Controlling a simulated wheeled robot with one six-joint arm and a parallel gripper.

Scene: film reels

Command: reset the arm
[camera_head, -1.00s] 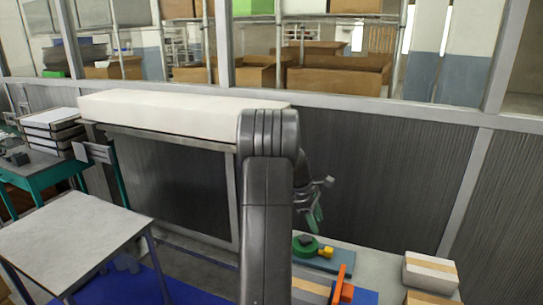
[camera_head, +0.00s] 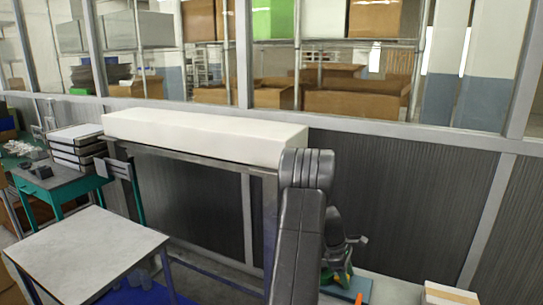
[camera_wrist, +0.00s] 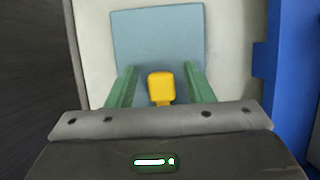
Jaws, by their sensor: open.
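My gripper (camera_wrist: 159,90) shows in the wrist view with its two green fingers spread apart. A yellow piece (camera_wrist: 161,87) shows between the fingers; I cannot tell whether it touches them. Below lies a blue-grey plate (camera_wrist: 157,38) on a pale surface. In the head view my arm reaches down on the right, and the gripper is mostly hidden behind it, above the blue plate (camera_head: 352,289). A bit of green shows there; its shape is not clear.
A pale-topped table (camera_head: 85,252) stands at the front left. A long white block (camera_head: 205,135) lies on a frame by the dark panelled wall. White trays (camera_head: 77,148) are stacked on a green desk. A carton (camera_head: 450,296) sits at the lower right. A blue object (camera_wrist: 290,80) borders the wrist view.

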